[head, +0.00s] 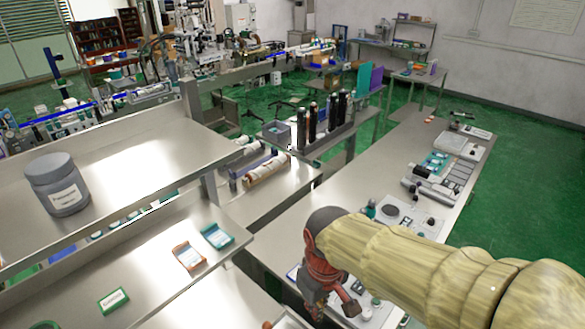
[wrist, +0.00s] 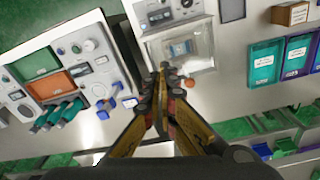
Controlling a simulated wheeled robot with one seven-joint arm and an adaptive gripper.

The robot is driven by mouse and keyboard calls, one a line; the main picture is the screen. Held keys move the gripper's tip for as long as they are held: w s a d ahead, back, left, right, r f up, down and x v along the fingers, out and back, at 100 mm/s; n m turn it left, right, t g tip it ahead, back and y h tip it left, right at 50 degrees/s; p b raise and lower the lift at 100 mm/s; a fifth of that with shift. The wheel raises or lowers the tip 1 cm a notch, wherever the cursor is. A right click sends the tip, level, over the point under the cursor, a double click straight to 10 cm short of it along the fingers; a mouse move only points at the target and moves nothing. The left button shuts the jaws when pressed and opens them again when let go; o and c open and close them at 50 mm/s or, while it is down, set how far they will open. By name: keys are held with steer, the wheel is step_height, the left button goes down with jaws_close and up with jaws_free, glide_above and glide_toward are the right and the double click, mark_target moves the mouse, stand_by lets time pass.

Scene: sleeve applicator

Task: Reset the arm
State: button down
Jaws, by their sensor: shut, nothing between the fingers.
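My arm reaches in from the lower right of the head view, in a tan cover. My gripper (head: 332,308) hangs down at its end over the lower middle of the picture. In the wrist view my gripper (wrist: 163,72) has its fingertips together, with nothing between them. The fingertips appear in front of a grey device with a clear window (wrist: 181,47). I cannot tell how far they are above it.
A steel bench (head: 330,190) with control panels (head: 437,185) runs along the right. A grey jar (head: 57,184) stands on the left shelf. Dark bottles (head: 325,117) stand on a raised shelf. Teal trays (wrist: 264,64) lie right of my gripper. Green floor is clear at right.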

steer(key=s+d+f+m+t+b, duration=0.2)
steer(key=s+d+m+t+b, duration=0.2)
steer(key=d+b, duration=0.6)
steer(key=s+d+m, duration=0.2)
steer(key=s+d, duration=0.1)
steer(key=shift+d+m+t, duration=0.3)
steer(key=shift+d+t, duration=0.05)
steer(key=shift+t, duration=0.05)
